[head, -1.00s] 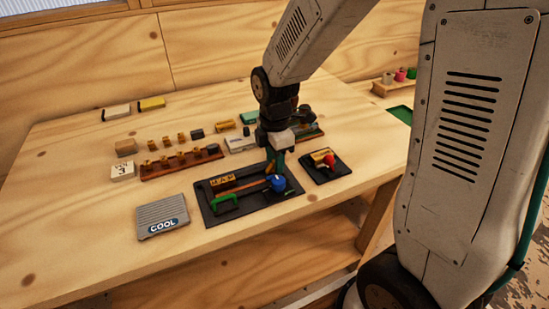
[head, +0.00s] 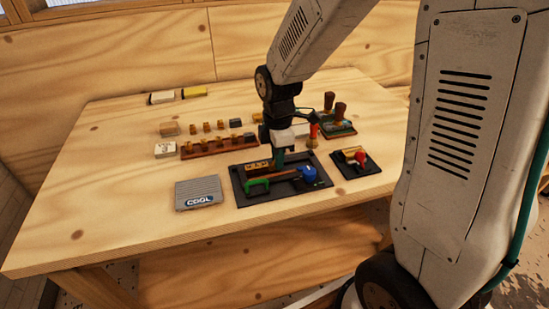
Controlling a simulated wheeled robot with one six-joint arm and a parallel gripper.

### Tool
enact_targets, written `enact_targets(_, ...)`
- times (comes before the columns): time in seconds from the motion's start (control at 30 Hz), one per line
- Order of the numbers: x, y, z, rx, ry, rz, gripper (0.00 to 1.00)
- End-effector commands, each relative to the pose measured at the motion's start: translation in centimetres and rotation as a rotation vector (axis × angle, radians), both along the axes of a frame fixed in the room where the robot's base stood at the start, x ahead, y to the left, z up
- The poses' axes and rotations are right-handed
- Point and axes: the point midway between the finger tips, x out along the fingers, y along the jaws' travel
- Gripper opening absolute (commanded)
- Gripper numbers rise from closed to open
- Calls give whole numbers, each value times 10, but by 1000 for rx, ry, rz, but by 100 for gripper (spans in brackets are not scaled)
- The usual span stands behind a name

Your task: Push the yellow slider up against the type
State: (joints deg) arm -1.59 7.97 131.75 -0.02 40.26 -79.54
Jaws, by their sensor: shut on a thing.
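A black tray (head: 239,190) lies near the front of the table. The type (head: 258,167), a short row of brass-coloured blocks, sits at its back left. My gripper (head: 280,160) points down at the tray's back edge, close to the right end of the type. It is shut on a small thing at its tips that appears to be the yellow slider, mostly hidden. I cannot tell whether it touches the type.
A grey COOL plate (head: 198,192) lies left of the tray. A small black base with a red knob (head: 360,157) stands right. A wooden rack (head: 205,148) with brass pieces and a green tray with brown-handled tools (head: 340,123) stand behind. The table's left front is clear.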

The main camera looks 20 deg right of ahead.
Motion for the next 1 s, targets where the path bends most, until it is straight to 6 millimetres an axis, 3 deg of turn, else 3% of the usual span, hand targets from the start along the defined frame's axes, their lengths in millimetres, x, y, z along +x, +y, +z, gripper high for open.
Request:
enact_targets(0.3, 1, 0, 1, 1, -1, -7, 0)
enact_targets(0.33, 1, 0, 1, 1, -1, -7, 18)
enact_targets(0.4, 1, 0, 1, 1, -1, -6, 37)
enact_targets(0.77, 1, -1, 6, 1, -2, -6, 37)
enact_targets(1.0, 2, 0, 44, 0, -6, -6, 37)
